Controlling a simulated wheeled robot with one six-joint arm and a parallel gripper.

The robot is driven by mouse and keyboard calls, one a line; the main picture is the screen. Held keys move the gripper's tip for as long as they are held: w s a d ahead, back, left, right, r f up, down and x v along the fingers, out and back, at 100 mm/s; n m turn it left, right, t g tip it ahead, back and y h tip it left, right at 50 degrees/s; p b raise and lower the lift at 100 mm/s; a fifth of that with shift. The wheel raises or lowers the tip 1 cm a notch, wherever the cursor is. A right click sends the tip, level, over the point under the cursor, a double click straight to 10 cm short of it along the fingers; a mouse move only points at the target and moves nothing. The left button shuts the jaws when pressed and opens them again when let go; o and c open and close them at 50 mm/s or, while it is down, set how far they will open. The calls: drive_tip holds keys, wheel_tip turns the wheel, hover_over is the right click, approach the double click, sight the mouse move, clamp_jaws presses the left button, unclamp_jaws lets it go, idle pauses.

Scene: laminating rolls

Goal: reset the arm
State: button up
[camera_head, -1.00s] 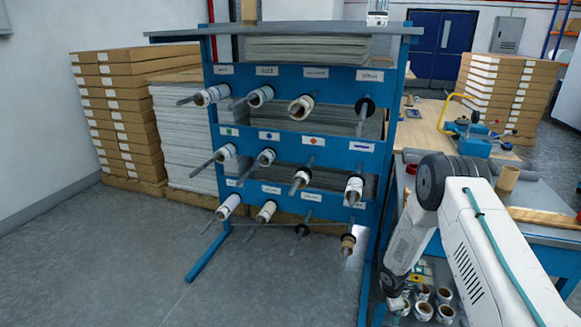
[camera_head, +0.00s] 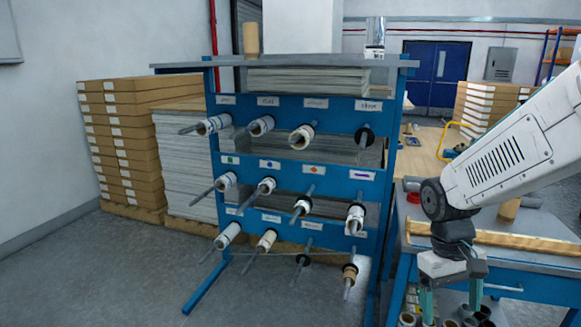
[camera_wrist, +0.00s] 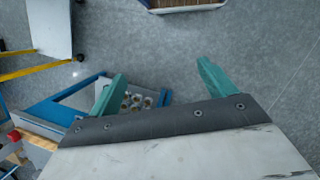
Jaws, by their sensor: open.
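My gripper (camera_head: 451,306) hangs at the lower right of the head view, in front of the blue workbench (camera_head: 535,284), with its fingers pointing down. In the wrist view my gripper (camera_wrist: 162,82) shows two green fingers spread wide apart with nothing between them. The grey floor lies below the fingers. My white arm reaches in from the right edge of the head view and bends down at a dark joint.
A blue rack (camera_head: 290,183) with several rolls on pegs stands left of my gripper. Several rolls (camera_wrist: 134,101) sit low in the bench. Stacked boxes (camera_head: 120,140) stand at the back left. Open floor (camera_head: 95,270) lies at the front left.

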drive_tip(key=s+a+r+m+t+y, duration=0.1)
drive_tip(key=s+a+r+t, duration=0.2)
drive_tip(key=s+r, duration=0.8)
drive_tip(key=shift+s+a+m+t, duration=0.25)
drive_tip(key=shift+s+t, duration=0.35)
drive_tip(key=shift+s, duration=1.35)
